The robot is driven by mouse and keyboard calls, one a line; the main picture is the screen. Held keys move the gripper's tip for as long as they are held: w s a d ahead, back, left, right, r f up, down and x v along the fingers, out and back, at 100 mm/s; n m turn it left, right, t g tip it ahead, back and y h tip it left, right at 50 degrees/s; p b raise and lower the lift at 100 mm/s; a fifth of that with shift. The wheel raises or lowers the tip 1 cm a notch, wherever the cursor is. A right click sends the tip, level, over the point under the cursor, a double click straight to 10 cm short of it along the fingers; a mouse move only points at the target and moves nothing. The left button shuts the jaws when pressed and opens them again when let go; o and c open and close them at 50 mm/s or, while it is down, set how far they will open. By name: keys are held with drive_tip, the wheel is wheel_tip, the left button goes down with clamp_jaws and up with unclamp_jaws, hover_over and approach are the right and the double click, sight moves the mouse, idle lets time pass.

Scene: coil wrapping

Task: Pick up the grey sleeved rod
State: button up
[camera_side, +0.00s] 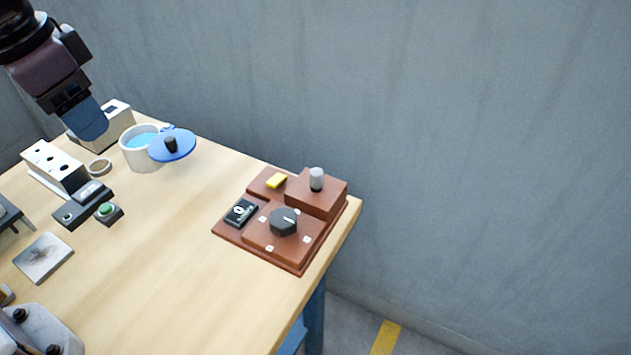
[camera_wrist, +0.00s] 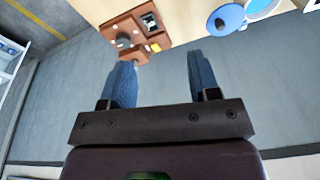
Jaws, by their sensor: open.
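The grey sleeved rod (camera_side: 316,179) stands upright on the raised block of the reddish-brown panel (camera_side: 290,258), near the table's right corner. My gripper (camera_side: 88,122) is high at the upper left of the side view, well apart from the rod, above the far left part of the table. In the wrist view my gripper (camera_wrist: 162,64) shows two blue fingers spread apart with nothing between them.
A white pot (camera_side: 139,152) with a blue lid (camera_side: 178,147) stands at the back. The middle of the wooden table (camera_side: 185,235) is clear.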

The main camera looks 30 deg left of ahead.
drive_tip(key=w+d+f+m+h, duration=0.2)
drive_tip(key=w+d+f+m, duration=0.2)
drive_tip(key=w+d+f, duration=1)
drive_tip(key=t, duration=0.1)
approach(313, 172)
drive_tip(key=shift+m+h, duration=0.3)
drive_tip(key=shift+m, duration=0.1)
drive_tip(key=x, duration=0.5)
drive_tip(key=shift+f, duration=0.2)
drive_tip(key=shift+x, duration=2.95)
drive_tip(key=shift+a, duration=0.2)
drive_tip(key=c, duration=1)
